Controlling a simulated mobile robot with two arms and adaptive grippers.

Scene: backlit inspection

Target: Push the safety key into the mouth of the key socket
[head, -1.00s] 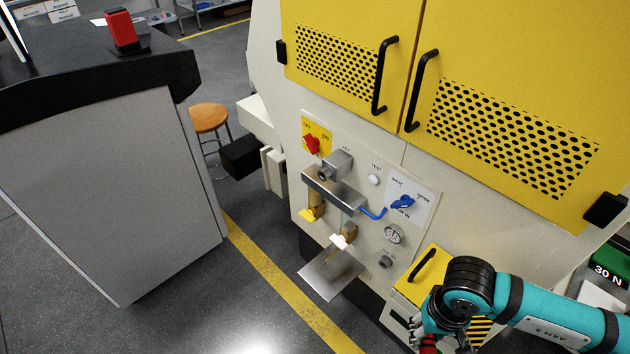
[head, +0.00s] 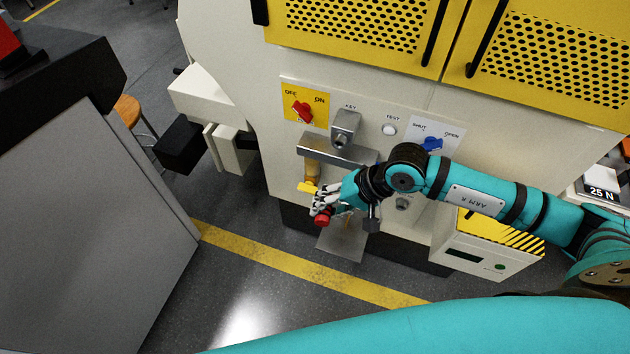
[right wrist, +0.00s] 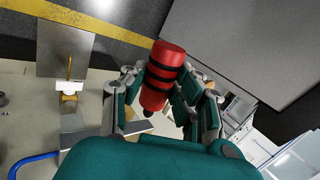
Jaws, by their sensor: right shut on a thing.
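The safety key is a red cylinder with black bands; its red end (head: 322,221) shows in the head view and most of its body (right wrist: 165,75) in the right wrist view. My right gripper (head: 335,203) is shut on it, with fingers on both sides. The key socket (head: 345,130) is a grey metal block with a round mouth, under the KEY label on the cream panel. The gripper and key are below the socket in the head view, apart from it. The key's far end is partly hidden by the fingers. My left gripper is out of view.
A metal bar (head: 325,151) juts out just below the socket. A red OFF/ON knob (head: 302,112) is left of it; a white TEST button (head: 389,130) and blue knob (head: 431,144) are right. A metal plate (head: 340,243) sits low under the gripper.

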